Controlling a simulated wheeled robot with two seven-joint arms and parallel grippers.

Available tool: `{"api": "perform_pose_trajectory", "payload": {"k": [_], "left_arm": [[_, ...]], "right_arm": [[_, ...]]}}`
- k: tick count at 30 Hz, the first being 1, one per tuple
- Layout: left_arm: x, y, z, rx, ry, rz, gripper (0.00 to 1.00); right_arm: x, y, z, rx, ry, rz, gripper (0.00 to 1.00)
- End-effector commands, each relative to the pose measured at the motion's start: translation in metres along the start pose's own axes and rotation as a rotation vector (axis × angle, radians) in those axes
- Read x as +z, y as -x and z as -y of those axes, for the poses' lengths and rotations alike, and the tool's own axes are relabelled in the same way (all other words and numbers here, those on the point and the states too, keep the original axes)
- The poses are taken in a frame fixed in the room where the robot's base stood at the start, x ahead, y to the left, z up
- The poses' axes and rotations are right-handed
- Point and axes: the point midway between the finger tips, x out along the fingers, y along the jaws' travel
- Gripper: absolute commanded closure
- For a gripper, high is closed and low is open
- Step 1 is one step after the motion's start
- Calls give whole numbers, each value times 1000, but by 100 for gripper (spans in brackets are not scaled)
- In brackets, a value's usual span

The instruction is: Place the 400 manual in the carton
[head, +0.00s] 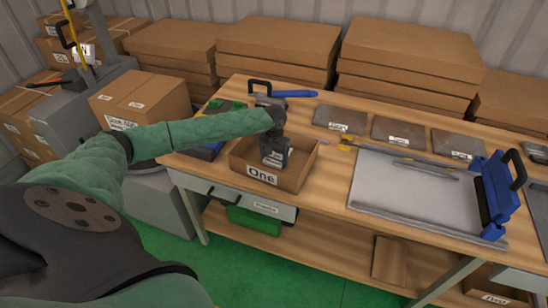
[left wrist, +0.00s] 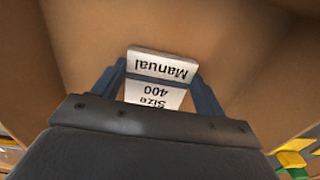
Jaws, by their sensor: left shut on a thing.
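The carton (head: 286,179) is an open cardboard box labelled "One" on the left part of the wooden table. My left gripper (head: 275,158) reaches down into it from above. The 400 manual (left wrist: 155,82), white with "Manual" and "Size 400" on it, is between the two blue fingers of my left gripper (left wrist: 160,85) in the left wrist view. The gripper is shut on it. The carton's walls (left wrist: 240,45) surround it in that view. Whether the manual touches the carton's floor I cannot tell. My right gripper is not in view.
A metal plate with a blue clamp (head: 497,190) lies to the right on the table (head: 325,204). Labelled grey slabs (head: 398,132) lie behind it. A blue-handled tool (head: 295,93) is behind the carton. Stacked cardboard boxes (head: 278,45) stand along the wall.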

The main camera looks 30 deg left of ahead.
Motion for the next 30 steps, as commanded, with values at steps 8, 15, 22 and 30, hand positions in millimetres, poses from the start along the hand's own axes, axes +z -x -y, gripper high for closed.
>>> {"api": "perform_pose_trajectory", "payload": {"k": [8, 15, 22, 30], "left_arm": [[0, -1, 0, 0, 0, 0, 6], [0, 0, 0, 0, 0, 0, 6], [0, 19, 0, 0, -1, -1, 6], [-1, 67, 0, 1, 0, -2, 6]], "right_arm": [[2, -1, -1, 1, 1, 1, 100], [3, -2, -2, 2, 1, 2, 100], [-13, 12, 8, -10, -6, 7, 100], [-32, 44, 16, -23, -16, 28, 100]]}}
